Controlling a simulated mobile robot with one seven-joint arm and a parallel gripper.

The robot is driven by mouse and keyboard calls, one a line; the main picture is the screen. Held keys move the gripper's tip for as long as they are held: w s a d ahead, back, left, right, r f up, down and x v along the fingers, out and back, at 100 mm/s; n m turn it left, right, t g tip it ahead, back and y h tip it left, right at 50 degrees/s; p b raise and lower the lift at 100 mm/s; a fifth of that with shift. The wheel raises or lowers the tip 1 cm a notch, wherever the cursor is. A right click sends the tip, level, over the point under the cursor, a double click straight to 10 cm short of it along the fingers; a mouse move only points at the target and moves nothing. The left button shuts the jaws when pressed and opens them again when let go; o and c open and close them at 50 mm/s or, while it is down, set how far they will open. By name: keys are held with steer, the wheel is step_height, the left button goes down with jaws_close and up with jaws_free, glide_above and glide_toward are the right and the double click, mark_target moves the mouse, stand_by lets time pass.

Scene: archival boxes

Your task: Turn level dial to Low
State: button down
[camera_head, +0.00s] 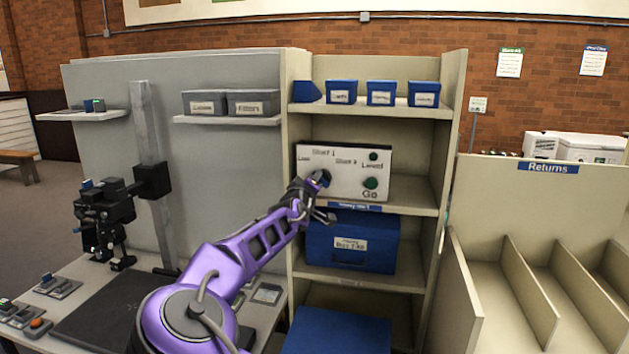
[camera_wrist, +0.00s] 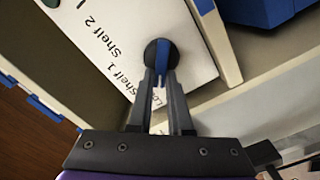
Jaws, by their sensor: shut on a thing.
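A white control panel (camera_head: 340,170) stands on a middle shelf and carries labels for Low, Shelf 1 and Shelf 2. The dial (camera_head: 323,177) is a round dark knob at its left part; in the wrist view (camera_wrist: 158,52) a blue bar crosses it. My gripper (camera_wrist: 158,72) is shut on the dial, with a finger on each side of the bar. The bar lies roughly in line with my fingers. A label partly hidden between the fingers seems to start with "Lo". Shelf 1 and Shelf 2 labels are left of the dial there. Which end of the bar points is unclear.
Two green buttons sit on the panel's right, the lower one (camera_head: 370,183) above "Go". A blue box (camera_head: 352,240) stands on the shelf below. Small blue bins (camera_head: 381,92) line the shelf above. The shelf unit's side walls flank the panel.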

steer(key=c, duration=0.8)
jaws_free()
steer(key=shift+c, duration=0.2)
steer(key=shift+s, duration=0.1)
steer(key=s+a+b, duration=0.1)
steer(key=s+a, duration=0.2)
steer(key=s, duration=1.4)
steer(key=shift+a, duration=0.15)
